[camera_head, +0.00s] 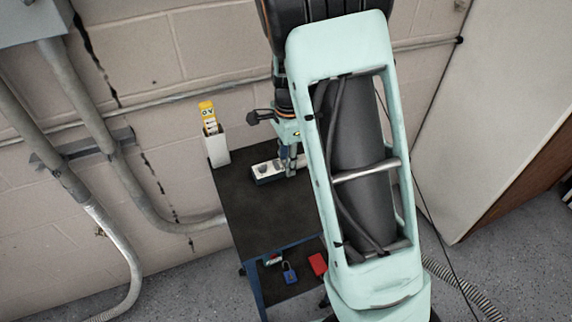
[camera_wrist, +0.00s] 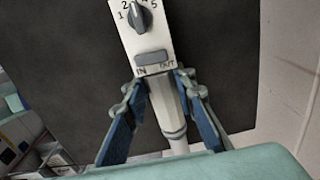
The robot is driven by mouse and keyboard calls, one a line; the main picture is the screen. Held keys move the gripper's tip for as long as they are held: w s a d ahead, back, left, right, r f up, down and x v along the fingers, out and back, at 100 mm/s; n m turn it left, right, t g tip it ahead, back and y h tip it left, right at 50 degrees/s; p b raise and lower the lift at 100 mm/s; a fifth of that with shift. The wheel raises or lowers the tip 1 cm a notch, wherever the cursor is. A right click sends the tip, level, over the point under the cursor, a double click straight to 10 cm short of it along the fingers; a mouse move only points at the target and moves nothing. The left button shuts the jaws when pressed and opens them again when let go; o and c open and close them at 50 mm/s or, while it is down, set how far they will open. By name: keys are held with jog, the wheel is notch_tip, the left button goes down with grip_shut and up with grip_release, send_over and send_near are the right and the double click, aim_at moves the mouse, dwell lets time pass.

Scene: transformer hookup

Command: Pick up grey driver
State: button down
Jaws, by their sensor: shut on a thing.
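The grey driver (camera_wrist: 168,115) shows in the wrist view as a pale grey, round handle with a ring near its lower end. My gripper (camera_wrist: 160,88) has its two blue-padded fingers on either side of it and is shut on it. The driver's far end meets or overlaps the edge of a pale box in this view; I cannot tell whether they touch. In the head view my gripper (camera_head: 289,168) is low over the dark table top, beside the box, and my arm hides part of that area.
The pale box (camera_wrist: 144,40) has a numbered dial and IN and OUT labels; the head view shows it on the dark table (camera_head: 255,212). A white holder (camera_head: 216,147) with a yellow item stands at the back left. A blue padlock (camera_head: 290,275) and a red item (camera_head: 318,264) lie on the lower shelf.

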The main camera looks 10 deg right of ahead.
jog(key=shift+r, duration=0.1)
jog(key=shift+r+p, duration=0.75)
jog(key=shift+r, duration=0.05)
jog(key=shift+r+p, duration=0.8)
jog(key=shift+r, duration=0.15)
jog(key=s+d+r+p, duration=0.1)
jog(key=s+r+p, duration=0.8)
jog(key=s, duration=0.5)
jog(key=shift+d+r+p, duration=0.15)
jog(key=shift+d+p, duration=0.1)
jog(key=shift+p, duration=0.25)
jog(key=c, duration=2.3)
grip_release()
jog(key=shift+w, duration=0.1)
grip_shut()
